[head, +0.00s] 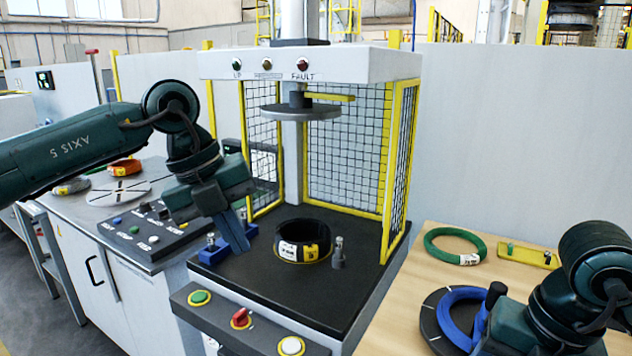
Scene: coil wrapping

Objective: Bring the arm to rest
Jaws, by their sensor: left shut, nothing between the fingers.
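My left gripper (238,240) hangs over the left front edge of the press bed, its fingers pointing down and shut with nothing between them. A blue block (214,252) on the bed is right beside and partly behind its fingertips. A black coil with a yellow band and white label (302,243) lies on the dark press bed (285,300), apart from the gripper. My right gripper (510,328) is at the lower right, beside a blue coil (452,311) on a black disc. Its fingers cannot be made out.
The press head plate (300,112) is raised above the coil, with yellow mesh guards (345,150) around. A button panel (140,232) sits left, below my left forearm. A green coil (455,247) and a yellow tray (528,254) lie on the wooden table (412,275).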

